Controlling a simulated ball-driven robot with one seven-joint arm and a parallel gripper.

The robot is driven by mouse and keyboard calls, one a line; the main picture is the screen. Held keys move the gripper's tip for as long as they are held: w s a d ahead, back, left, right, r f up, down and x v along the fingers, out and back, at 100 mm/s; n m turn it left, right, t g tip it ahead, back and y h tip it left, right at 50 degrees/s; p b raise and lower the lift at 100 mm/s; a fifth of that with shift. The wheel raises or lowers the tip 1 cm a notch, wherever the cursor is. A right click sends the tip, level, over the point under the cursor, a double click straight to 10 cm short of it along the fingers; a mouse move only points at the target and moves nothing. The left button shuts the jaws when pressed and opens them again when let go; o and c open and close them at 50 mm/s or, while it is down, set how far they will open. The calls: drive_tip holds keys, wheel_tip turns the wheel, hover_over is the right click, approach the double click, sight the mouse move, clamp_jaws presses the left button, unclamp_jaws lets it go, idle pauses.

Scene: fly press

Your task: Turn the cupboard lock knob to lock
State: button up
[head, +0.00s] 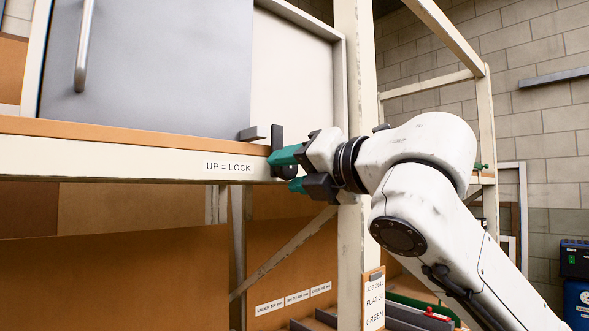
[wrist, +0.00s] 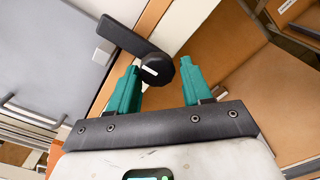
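The lock knob is a dark round hub with a flat black lever (head: 277,136); the hub (wrist: 158,69) has a small white mark. The lever points up from the shelf's front edge, across the edge of the cupboard opening. A label (head: 229,167) reading "UP = LOCK" is left of it. My gripper (head: 291,170) is at the knob, its green fingers apart. In the wrist view the hub lies between the fingertips, close to the left one, with a gap to the right one. Contact cannot be told. My fingers hide the hub in the head view.
The grey cupboard door (head: 150,70) with a vertical handle (head: 83,45) is at the left. A small grey block (head: 252,133) is at its lower right corner. A cream post (head: 356,80) stands just right of the cupboard. Brown panels are below the shelf.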

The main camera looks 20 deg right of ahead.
drive_tip(key=shift+o, duration=1.2)
drive_tip(key=shift+r, duration=0.15)
drive_tip(key=shift+s+d, duration=0.1)
drive_tip(key=b+v, duration=0.2)
drive_tip(key=v, duration=0.8)
drive_tip(key=shift+s, duration=0.35)
drive_tip(key=shift+d, duration=0.1)
